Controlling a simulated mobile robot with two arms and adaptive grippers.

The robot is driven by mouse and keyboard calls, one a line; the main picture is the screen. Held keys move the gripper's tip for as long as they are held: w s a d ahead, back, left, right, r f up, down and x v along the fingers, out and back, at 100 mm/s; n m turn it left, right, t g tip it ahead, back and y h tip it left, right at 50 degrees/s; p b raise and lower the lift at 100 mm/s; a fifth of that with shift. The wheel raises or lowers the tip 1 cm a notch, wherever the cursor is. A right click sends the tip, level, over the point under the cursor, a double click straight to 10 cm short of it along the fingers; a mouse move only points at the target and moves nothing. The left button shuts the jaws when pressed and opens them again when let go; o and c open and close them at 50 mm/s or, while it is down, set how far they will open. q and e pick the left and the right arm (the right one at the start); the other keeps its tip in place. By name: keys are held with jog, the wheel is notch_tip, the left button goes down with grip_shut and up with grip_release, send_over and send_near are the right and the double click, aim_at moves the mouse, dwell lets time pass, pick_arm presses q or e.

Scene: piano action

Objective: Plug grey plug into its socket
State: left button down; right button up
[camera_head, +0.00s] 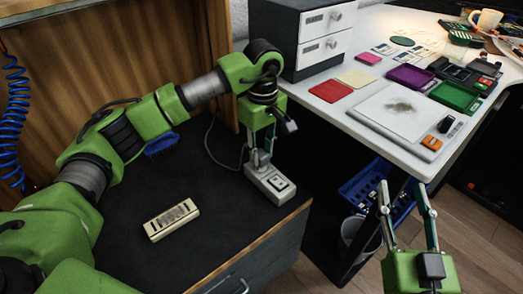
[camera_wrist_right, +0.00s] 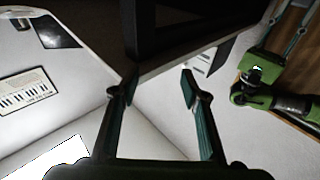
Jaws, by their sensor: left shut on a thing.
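My left gripper (camera_head: 259,158) points down over the dark bench top (camera_head: 215,230), shut on what looks like the grey plug. The fingers mostly hide the plug, and a thin dark cable (camera_head: 209,150) runs to it from the left. Directly below the fingertips is a light grey socket block (camera_head: 272,185) with a dark-outlined square on its top. I cannot tell whether the plug is in the socket or just above it. My right gripper (camera_head: 405,195) is open and empty, away to the right; its spread fingers also show in the right wrist view (camera_wrist_right: 157,88).
A cream slotted block (camera_head: 171,219) lies on the bench top, left of the socket block. A grey drawer unit (camera_head: 303,35) stands behind on the white table (camera_head: 385,150). A blue crate (camera_head: 365,185) and a bin (camera_head: 357,235) are below the table. The front bench area is clear.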

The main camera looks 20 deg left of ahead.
jog(key=shift+r, duration=0.25)
pick_arm(q)
jog(key=shift+f, duration=0.1)
pick_arm(e)
jog(key=shift+s+a+r+t, duration=0.15)
jog(key=shift+r+t, duration=0.2)
jog(key=shift+r, duration=0.55)
jog(key=shift+s+r+t, duration=0.1)
jog(key=shift+r+t, duration=0.25)
jog(key=shift+r, duration=0.5)
jog(key=shift+f, duration=0.1)
pick_arm(q)
jog(key=shift+f, duration=0.1)
pick_arm(e)
jog(key=shift+s+f, duration=0.1)
jog(key=shift+f, duration=0.2)
jog(key=shift+r, duration=0.1)
